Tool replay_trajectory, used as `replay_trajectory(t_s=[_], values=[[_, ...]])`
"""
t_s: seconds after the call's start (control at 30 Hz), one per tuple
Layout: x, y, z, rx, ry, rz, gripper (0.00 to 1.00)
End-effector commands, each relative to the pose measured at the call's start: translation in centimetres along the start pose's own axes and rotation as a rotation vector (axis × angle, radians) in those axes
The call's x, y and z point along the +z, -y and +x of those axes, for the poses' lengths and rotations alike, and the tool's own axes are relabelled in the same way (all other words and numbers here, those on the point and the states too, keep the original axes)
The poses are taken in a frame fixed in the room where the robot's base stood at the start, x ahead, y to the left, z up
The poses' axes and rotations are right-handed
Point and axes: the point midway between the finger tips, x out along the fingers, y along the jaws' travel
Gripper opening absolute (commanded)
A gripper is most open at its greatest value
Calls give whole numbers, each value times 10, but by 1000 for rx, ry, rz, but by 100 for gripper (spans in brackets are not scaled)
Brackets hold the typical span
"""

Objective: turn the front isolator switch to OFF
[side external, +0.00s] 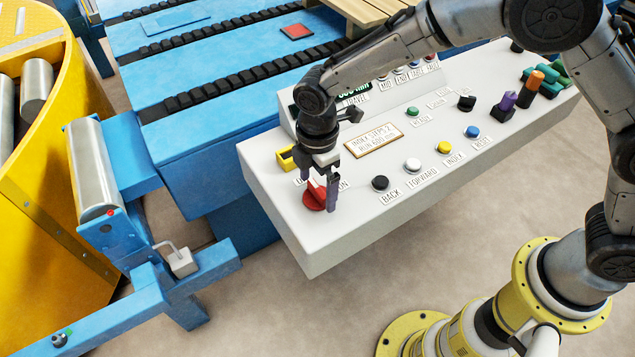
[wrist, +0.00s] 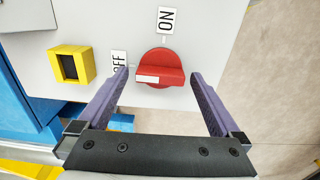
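The red isolator switch (side external: 313,198) sits at the front left end of the grey-white control panel; it also shows in the wrist view (wrist: 160,65). In the wrist view its raised grip lies crosswise, with a white mark at its left end, on the side of the OFF label (wrist: 119,64). The ON label (wrist: 166,19) is above the switch. My gripper (side external: 318,194) is over the switch, pointing down. Its purple fingers (wrist: 162,74) are apart, one at each end of the grip, with visible gaps. Contact cannot be seen.
A yellow square socket (wrist: 72,65) stands left of the switch. Black, white, yellow and blue buttons (side external: 412,164) line the panel (side external: 340,232) to the right. A framed sign (side external: 372,140) lies behind. Blue conveyor machinery (side external: 200,130) is beyond.

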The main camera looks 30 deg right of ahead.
Motion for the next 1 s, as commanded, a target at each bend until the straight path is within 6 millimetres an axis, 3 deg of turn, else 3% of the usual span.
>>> replay_trajectory(t_s=[0.27, 0.7, 1.0], values=[[0, 0, -9, 1, 0, 1, 100], [0, -1, -98, 3, -2, 1, 100], [0, 0, -134, 1, -1, 0, 100]])
